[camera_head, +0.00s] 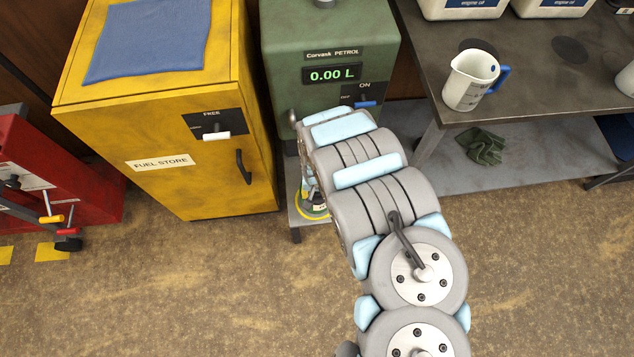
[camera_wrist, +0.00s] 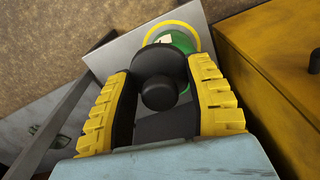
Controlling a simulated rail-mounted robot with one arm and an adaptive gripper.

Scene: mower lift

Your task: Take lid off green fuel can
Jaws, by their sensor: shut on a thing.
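The green fuel can (camera_wrist: 182,41) shows in the wrist view, partly hidden behind a round black lid (camera_wrist: 160,62) with a black knob (camera_wrist: 158,93). My gripper (camera_wrist: 160,75), with yellow ribbed fingers, is shut on the black lid. The lid overlaps the can in this view; I cannot tell whether it touches the can or is apart from it. In the head view my arm hides most of the can and the gripper.
A yellow ring (camera_head: 312,213) surrounds the can's spot on a grey shelf under the green petrol dispenser (camera_head: 330,40), which reads 0.00 L. The yellow fuel store cabinet (camera_head: 165,130) stands close on the left. A workbench (camera_head: 520,60) with a measuring jug (camera_head: 470,80) is at right.

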